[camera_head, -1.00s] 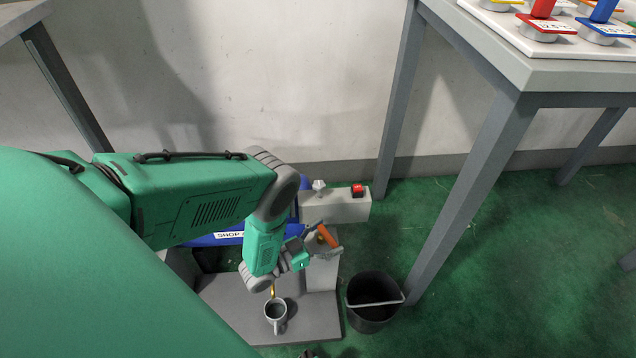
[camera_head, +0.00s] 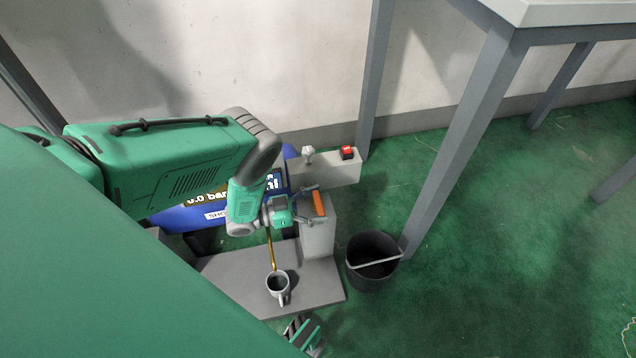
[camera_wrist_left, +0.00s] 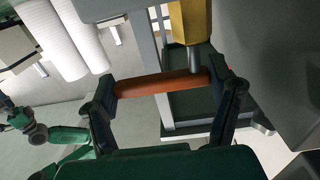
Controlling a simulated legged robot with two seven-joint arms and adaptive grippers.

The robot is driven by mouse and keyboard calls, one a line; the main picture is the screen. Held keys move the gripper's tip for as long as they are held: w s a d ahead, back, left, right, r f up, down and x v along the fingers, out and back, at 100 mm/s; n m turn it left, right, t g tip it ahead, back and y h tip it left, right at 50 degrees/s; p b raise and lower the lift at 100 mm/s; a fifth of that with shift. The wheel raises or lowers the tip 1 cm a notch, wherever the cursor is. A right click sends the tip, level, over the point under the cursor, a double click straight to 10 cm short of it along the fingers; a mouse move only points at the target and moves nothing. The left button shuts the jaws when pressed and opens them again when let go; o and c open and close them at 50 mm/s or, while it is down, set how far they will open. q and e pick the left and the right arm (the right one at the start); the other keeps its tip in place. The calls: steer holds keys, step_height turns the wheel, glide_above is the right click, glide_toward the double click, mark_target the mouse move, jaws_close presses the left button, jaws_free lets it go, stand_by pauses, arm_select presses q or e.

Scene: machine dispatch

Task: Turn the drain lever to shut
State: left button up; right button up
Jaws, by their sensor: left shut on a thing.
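The drain lever's orange handle (camera_head: 318,203) stands beside the grey post, in front of the blue tank (camera_head: 190,217). My left gripper (camera_head: 311,206) is around it. In the left wrist view the orange handle (camera_wrist_left: 160,86) lies crosswise between the two dark fingers of my left gripper (camera_wrist_left: 165,92), one at each end. A brass valve body (camera_wrist_left: 190,22) shows behind the handle. A thin golden-brown line (camera_head: 271,250), spout or liquid, comes down to a grey mug (camera_head: 277,292) on the plate. My right gripper (camera_head: 303,335) shows only in part at the bottom edge; its jaw state is unclear.
A black bucket (camera_head: 372,272) stands on the green floor right of the grey base plate (camera_head: 235,285). A grey box with a red switch (camera_head: 346,153) is behind the lever. Table legs (camera_head: 470,130) stand to the right; the floor beyond the bucket is open.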

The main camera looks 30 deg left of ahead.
mark_target(319, 201)
arm_select(q)
steer(key=shift+w+r, duration=0.15)
steer(key=shift+w, duration=0.1)
steer(key=o, duration=1.6)
steer(key=shift+o, duration=0.3)
steer(key=shift+s, duration=0.1)
step_height(319, 201, up, 10)
steer(key=shift+f, duration=0.1)
steer(key=shift+f, duration=0.1)
